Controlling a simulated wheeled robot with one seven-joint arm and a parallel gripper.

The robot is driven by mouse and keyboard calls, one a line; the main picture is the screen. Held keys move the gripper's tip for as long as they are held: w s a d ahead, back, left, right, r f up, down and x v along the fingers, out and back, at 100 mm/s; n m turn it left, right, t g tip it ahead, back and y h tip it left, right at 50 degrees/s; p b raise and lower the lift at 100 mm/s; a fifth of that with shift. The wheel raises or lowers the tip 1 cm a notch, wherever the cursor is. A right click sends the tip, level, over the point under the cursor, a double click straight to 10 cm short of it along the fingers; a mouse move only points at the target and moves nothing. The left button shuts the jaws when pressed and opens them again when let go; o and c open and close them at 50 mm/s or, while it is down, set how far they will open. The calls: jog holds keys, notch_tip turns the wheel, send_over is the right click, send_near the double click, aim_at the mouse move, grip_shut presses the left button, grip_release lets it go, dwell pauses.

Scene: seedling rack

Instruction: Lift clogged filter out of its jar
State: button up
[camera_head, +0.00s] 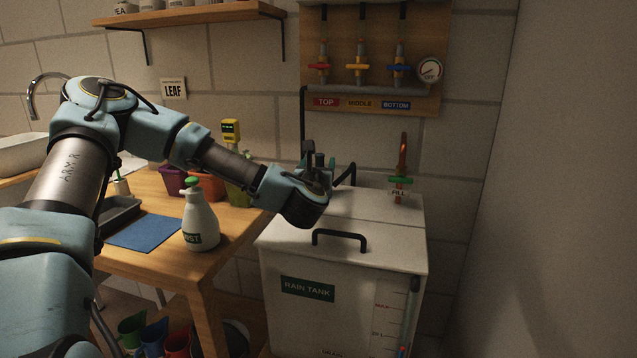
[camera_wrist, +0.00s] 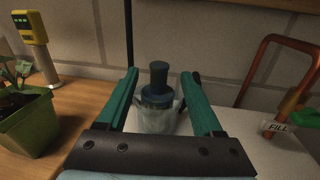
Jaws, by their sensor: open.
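The filter (camera_wrist: 158,77) shows in the wrist view as a dark blue-grey cylinder with a narrower upright top. Its lower part sits inside a clear, pale jar (camera_wrist: 150,122) behind my gripper's palm. My gripper (camera_wrist: 160,88) is open, with one teal finger on the left and one on the right of the filter, and gaps seem to show on both sides. In the head view my gripper (camera_head: 318,163) is over the back left of the rain tank lid. There the wrist and fingers largely hide the jar.
The rain tank (camera_head: 345,250) has a black lid handle (camera_head: 340,236). A FILL pipe with a green valve (camera_head: 400,181) rises at the lid's right. A spray bottle (camera_head: 198,218) and potted plants stand on the wooden bench to the left. A green pot (camera_wrist: 28,122) is left of my gripper.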

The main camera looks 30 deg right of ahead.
jog(key=p+x, duration=0.2)
jog(key=x, duration=0.3)
jog(key=shift+w+f, duration=0.1)
jog(key=shift+w, duration=0.25)
grip_shut()
dwell(1.1)
